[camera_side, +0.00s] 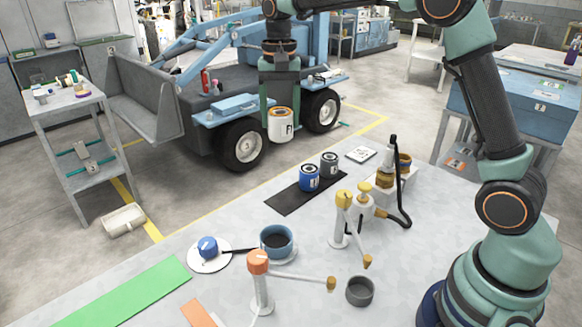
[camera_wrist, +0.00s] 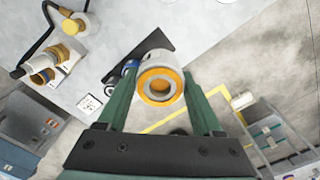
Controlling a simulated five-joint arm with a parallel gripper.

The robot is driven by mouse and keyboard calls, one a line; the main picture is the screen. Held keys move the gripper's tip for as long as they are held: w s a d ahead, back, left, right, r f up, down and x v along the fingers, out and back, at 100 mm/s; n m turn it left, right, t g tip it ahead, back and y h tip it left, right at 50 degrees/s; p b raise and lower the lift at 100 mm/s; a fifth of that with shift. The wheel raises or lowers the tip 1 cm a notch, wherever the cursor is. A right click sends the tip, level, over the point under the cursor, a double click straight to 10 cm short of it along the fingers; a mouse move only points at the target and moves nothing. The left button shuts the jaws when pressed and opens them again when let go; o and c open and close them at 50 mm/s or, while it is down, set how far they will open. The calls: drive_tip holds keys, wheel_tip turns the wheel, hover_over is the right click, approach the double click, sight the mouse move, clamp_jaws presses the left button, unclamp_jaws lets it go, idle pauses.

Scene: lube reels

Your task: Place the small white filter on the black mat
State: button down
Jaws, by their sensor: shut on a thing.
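The small white filter (camera_side: 281,127) has an orange rim at its top and a dark mark on its side. My gripper (camera_side: 280,110) is shut on it and holds it upright in the air, above the level of the table. In the wrist view the filter's orange ring (camera_wrist: 160,85) faces the camera between the green fingers (camera_wrist: 161,76). The black mat (camera_side: 287,203) lies on the table, lower in the side view. A blue filter (camera_side: 309,178) and a dark grey filter (camera_side: 329,164) stand on its far right part. The mat's near left part is bare. In the wrist view the mat (camera_wrist: 153,42) is partly hidden behind the held filter.
An orange-topped reel (camera_side: 259,265), a yellow-topped reel (camera_side: 343,205), a blue mug (camera_side: 277,240), a grey cup (camera_side: 360,291) and a pump (camera_side: 385,178) stand on the table. A white card (camera_side: 361,155) lies right of the mat. A blue-capped item (camera_side: 208,247) sits on a white plate.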

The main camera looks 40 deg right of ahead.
drive_tip(key=shift+w+d+f, duration=0.25)
drive_tip(key=shift+d+f, duration=0.2)
drive_tip(key=shift+f, duration=2.95)
drive_tip(key=shift+w+d+f, duration=0.2)
drive_tip(key=shift+d+f, duration=0.25)
drive_tip(key=shift+f, duration=2.95)
drive_tip(key=shift+w+d+f, duration=0.25)
drive_tip(key=shift+d+f, duration=0.2)
drive_tip(key=shift+f, duration=2.95)
drive_tip(key=shift+f, duration=0.1)
drive_tip(key=shift+c, duration=0.2)
unclamp_jaws()
